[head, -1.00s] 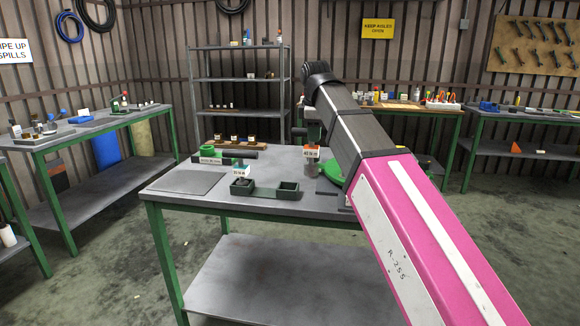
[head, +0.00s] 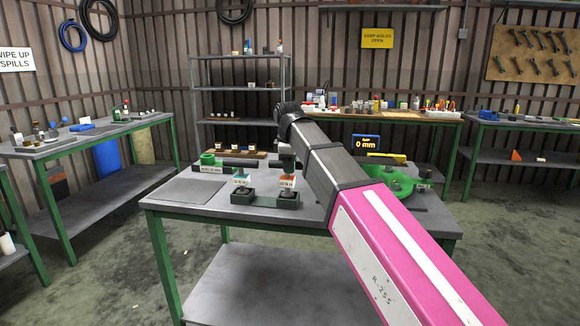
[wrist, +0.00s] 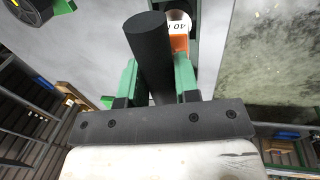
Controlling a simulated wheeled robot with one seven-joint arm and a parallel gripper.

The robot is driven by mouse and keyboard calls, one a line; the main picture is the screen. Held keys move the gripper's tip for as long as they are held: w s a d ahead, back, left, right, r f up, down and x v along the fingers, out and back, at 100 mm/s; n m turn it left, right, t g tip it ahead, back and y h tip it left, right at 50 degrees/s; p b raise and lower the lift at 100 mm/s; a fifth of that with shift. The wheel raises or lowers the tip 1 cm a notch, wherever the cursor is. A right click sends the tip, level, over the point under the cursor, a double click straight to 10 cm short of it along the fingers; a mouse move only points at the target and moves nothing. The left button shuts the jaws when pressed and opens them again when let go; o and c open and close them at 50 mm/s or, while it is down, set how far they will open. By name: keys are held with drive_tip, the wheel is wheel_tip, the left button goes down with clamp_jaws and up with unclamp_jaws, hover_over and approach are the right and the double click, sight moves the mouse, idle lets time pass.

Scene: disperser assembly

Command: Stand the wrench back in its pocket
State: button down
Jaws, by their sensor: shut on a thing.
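A similar piece with a teal label (head: 241,180) stands in the left pocket.
A flat grey plate (head: 188,191) lies at the left of the table.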

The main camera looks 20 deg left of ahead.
drive_tip(key=shift+f, duration=0.3)
drive_tip(key=c, duration=0.8)
unclamp_jaws()
drive_tip(key=shift+c, duration=0.2)
drive_tip(key=shift+r, duration=0.1)
drive_tip(key=v, duration=1.2)
drive_tip(key=shift+d, duration=0.1)
